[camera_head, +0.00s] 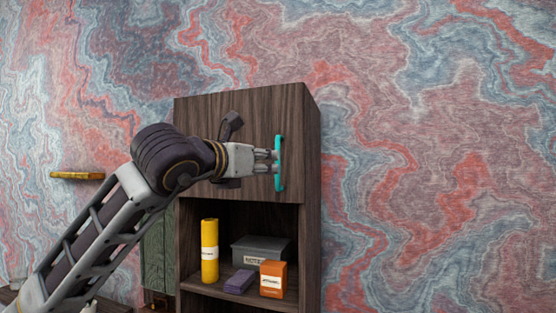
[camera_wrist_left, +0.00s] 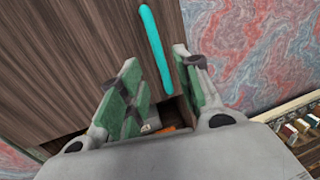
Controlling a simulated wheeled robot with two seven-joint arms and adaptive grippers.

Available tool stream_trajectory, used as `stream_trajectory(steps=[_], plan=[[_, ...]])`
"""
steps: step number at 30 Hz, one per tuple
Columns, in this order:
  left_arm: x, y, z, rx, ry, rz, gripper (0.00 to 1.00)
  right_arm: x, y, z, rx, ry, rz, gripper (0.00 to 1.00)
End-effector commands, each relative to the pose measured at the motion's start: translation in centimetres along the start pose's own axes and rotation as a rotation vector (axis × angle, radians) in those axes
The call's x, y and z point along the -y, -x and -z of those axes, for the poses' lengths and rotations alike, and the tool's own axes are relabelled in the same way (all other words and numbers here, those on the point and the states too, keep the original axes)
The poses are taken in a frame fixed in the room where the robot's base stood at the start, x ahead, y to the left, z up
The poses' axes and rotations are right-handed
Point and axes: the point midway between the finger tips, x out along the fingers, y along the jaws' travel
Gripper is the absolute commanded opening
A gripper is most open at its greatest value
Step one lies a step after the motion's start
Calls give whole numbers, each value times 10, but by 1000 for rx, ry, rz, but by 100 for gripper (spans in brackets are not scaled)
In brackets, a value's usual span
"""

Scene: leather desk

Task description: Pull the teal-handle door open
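The dark wood door (camera_head: 245,113) covers the upper part of a cabinet and looks shut, flush with the cabinet front. Its upright teal handle (camera_head: 279,163) is near the door's right edge. My left gripper (camera_head: 270,160) points at the handle from the left, with its fingertips at or very near it. In the left wrist view the teal handle (camera_wrist_left: 155,45) runs down toward the gap between the two green-padded fingers (camera_wrist_left: 160,85). The fingers are apart; I cannot tell whether either touches the handle. My right gripper is not in view.
Below the door, an open shelf (camera_head: 225,292) holds a yellow cylinder (camera_head: 209,250), a grey box (camera_head: 262,248), a purple block (camera_head: 240,281) and an orange box (camera_head: 273,279). The wall right of the cabinet is bare.

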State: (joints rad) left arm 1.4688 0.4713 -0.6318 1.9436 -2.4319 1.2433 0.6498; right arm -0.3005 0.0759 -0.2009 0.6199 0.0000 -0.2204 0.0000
Motion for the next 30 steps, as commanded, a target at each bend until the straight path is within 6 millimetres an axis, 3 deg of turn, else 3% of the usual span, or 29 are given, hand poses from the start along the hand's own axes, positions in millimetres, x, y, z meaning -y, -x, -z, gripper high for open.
stream_trajectory(steps=[15,30], plan=[[0,-63,-2,0,0,0,33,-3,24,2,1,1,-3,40],[0,-75,0,1,0,0,33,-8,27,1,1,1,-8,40]])
